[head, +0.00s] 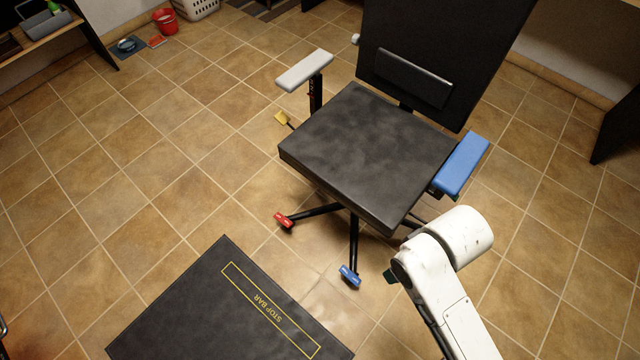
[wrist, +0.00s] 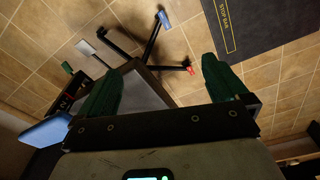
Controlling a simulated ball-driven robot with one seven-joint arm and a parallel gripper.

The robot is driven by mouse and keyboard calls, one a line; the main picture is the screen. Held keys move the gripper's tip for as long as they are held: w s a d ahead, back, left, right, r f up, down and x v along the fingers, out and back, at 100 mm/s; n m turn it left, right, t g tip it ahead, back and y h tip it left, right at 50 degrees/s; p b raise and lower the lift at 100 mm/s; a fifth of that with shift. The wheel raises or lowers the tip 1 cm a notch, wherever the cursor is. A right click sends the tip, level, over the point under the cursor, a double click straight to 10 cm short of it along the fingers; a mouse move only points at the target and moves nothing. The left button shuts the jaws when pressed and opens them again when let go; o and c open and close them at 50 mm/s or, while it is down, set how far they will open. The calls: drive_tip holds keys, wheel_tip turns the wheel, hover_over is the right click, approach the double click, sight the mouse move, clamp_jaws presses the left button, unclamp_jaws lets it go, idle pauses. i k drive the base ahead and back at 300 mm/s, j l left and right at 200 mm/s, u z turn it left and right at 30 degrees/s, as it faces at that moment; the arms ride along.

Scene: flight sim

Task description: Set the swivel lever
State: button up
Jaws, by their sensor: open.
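The swivel chair has a dark seat (head: 370,150), a tall black backrest (head: 440,50) and a low base with coloured feet. A yellow tab (head: 283,118) on a dark rod shows at the seat's left side. In the wrist view a pale grey paddle (wrist: 85,47) on a thin rod and a green tab (wrist: 67,67) show beside the seat. I cannot tell which of these is the swivel lever. My gripper (wrist: 169,63) is open, with green fingers apart and nothing held, near the chair's front right. In the head view my arm mostly hides it.
A blue armrest (head: 461,164) is close to my arm; a white armrest (head: 304,70) is across the seat. A red foot (head: 284,220) and a blue foot (head: 349,276) stick out in front. A black stop-bar mat (head: 190,310) lies in front.

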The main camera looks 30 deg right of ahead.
sight(283, 119)
drive_tip(key=z, duration=0.45)
drive_tip(key=i+j+z, duration=0.15)
drive_tip(key=j+z, duration=0.2)
drive_tip(key=j, duration=0.2)
drive_tip(key=i+j+z, duration=0.1)
drive_tip(key=j+z, duration=0.3)
drive_tip(key=j, duration=0.2)
drive_tip(key=j+z, duration=0.2)
drive_tip(key=j, duration=2.3)
drive_tip(key=k, duration=0.05)
